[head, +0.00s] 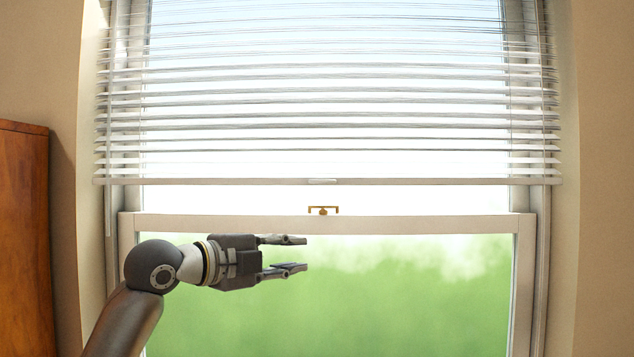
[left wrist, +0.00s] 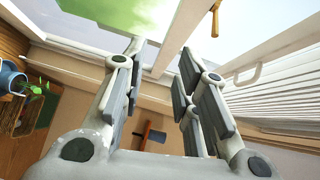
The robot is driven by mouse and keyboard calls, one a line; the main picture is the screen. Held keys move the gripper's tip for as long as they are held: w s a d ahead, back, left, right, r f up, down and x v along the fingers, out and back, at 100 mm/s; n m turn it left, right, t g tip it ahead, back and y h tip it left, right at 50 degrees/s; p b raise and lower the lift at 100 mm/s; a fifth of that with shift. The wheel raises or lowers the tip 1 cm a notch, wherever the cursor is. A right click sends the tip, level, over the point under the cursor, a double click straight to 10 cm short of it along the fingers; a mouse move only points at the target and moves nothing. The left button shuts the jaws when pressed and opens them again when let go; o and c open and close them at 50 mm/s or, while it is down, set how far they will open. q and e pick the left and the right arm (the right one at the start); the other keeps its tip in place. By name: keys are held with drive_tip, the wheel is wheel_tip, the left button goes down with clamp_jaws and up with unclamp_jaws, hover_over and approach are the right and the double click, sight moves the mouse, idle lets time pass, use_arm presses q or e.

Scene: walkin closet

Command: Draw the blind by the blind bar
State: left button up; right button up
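The white slatted blind (head: 320,102) hangs over the upper part of the window. Its blind bar (head: 220,182) is the level bottom rail, with a small pale handle (head: 322,181) at the middle. My left gripper (head: 294,254) is open and empty, its fingers pointing right. In the head view it appears below the bar and a little left of the handle, apart from both. In the left wrist view the blind (left wrist: 285,98) and its handle (left wrist: 247,75) lie to the right of the open fingers. My right gripper is in neither view.
A brass window latch (head: 323,210) sits on the white sash rail (head: 430,223) below the blind bar. A wooden cabinet (head: 25,240) stands at the left. A blue pot with a plant (left wrist: 12,76) shows at the left wrist view's left edge.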

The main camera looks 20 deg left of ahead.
sight(320, 182)
use_arm(q)
drive_tip(key=s+a+r+m+t+h, duration=0.1)
drive_tip(key=s+r, duration=0.1)
drive_tip(key=r, duration=0.4)
drive_tip(key=s+a+r+m, duration=0.1)
drive_tip(key=s+r+m, duration=0.1)
drive_tip(key=r, duration=0.4)
drive_tip(key=p+x, duration=0.5)
drive_tip(key=x, duration=0.5)
drive_tip(key=shift+s+d+r, duration=0.1)
drive_tip(key=shift+s+d, duration=0.05)
drive_tip(key=shift+d, duration=0.05)
drive_tip(key=shift+w+d, duration=0.15)
drive_tip(key=shift+w, duration=0.2)
clamp_jaws()
